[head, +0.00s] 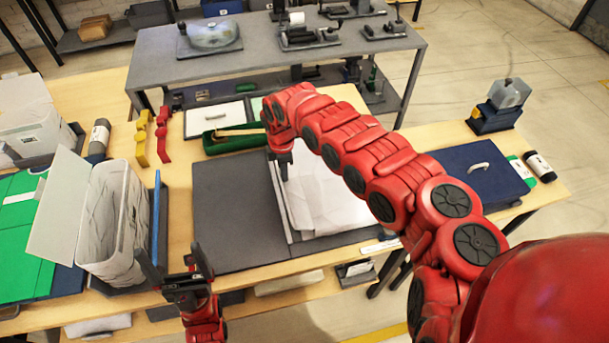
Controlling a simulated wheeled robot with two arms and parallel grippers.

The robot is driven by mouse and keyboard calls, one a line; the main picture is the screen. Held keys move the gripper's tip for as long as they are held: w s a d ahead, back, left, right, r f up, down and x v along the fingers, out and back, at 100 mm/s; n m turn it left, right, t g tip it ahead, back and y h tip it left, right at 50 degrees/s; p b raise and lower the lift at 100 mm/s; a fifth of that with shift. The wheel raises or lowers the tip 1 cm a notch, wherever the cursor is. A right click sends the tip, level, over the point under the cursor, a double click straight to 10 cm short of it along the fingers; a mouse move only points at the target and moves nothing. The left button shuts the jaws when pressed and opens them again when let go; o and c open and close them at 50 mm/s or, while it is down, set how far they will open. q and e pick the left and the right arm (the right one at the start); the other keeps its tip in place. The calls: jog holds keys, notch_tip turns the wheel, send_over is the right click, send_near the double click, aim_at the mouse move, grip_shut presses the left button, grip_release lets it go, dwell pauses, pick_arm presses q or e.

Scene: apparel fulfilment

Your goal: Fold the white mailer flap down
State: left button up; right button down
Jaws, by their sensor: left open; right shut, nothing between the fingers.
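A white mailer (335,198) lies flat on the right part of the dark mat (232,215). My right arm crosses over it and hides much of its upper side. I cannot make out the flap clearly. My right gripper (284,172) points down at the mailer's upper left corner, its fingers shut with nothing between them. I cannot tell whether it touches the mailer. My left gripper (170,262) is open and empty, left of the mat near the table's front edge, well apart from the mailer.
A tall white bin (107,225) stands just left of my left gripper. A green tray (226,142) is behind the mat, and yellow and red pieces (163,134) lie to its left. A dark blue case (470,174) lies at the right. The mat's left part is bare.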

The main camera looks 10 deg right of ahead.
aim_at(286, 188)
jog(key=shift+f+b, duration=2.65)
jog(key=shift+f, duration=1.05)
notch_tip(286, 188, up, 9)
jog(key=p, duration=0.6)
jog(key=shift+f, duration=0.25)
jog(key=shift+s+f, duration=0.1)
